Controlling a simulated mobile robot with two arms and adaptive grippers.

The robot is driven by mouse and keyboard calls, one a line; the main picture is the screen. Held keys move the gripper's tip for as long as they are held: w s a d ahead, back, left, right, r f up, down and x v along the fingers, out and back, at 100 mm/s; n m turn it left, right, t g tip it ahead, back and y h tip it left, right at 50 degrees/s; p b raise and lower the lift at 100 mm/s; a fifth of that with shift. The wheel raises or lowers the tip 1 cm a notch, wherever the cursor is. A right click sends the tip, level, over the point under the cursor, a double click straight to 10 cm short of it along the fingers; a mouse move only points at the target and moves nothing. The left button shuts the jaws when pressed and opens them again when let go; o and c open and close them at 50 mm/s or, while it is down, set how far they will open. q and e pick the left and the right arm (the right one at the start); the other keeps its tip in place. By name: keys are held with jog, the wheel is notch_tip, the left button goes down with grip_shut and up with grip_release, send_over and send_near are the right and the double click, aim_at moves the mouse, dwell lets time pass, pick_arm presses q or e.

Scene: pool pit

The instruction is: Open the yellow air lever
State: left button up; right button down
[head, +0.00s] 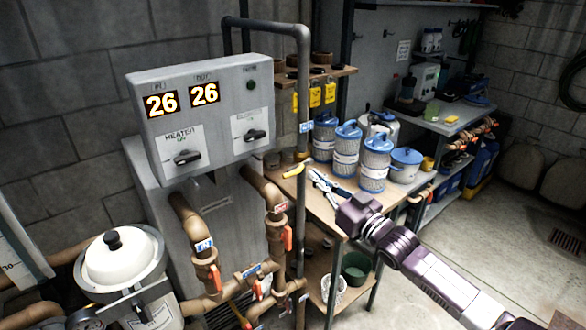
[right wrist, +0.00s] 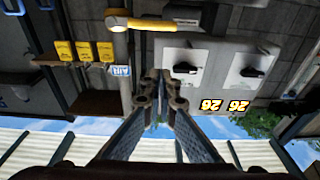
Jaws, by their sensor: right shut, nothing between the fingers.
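The yellow air lever (head: 293,171) is on the grey vertical pipe below the blue AIR label (head: 306,127). In the right wrist view the lever (right wrist: 155,24) lies crosswise to the pipe. My right gripper (head: 315,177) reaches in from the lower right in the head view, with its fingers just right of the lever. In the right wrist view its fingertips (right wrist: 160,76) are close together and empty. They appear apart from the lever. My left gripper is not in view.
A grey control box (head: 205,115) reading 26 and 26 stands left of the pipe. Pipes with orange valve handles (head: 287,238) run below it. A wooden table (head: 325,211) with several blue-lidded filter cartridges (head: 374,163) is behind my right arm. Open floor lies at right.

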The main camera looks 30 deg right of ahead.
jog(key=shift+w, duration=0.1)
jog(key=r+p, duration=0.2)
jog(key=p, duration=0.1)
send_over(295, 172)
jog(key=s+a, duration=0.1)
notch_tip(295, 172, down, 4)
jog(key=shift+s+a+r+p, duration=0.1)
jog(key=shift+s+r+p, duration=0.1)
jog(key=shift+p, duration=0.5)
jog(key=shift+s+f, duration=0.1)
jog(key=shift+f, duration=0.45)
jog(key=shift+f, duration=0.1)
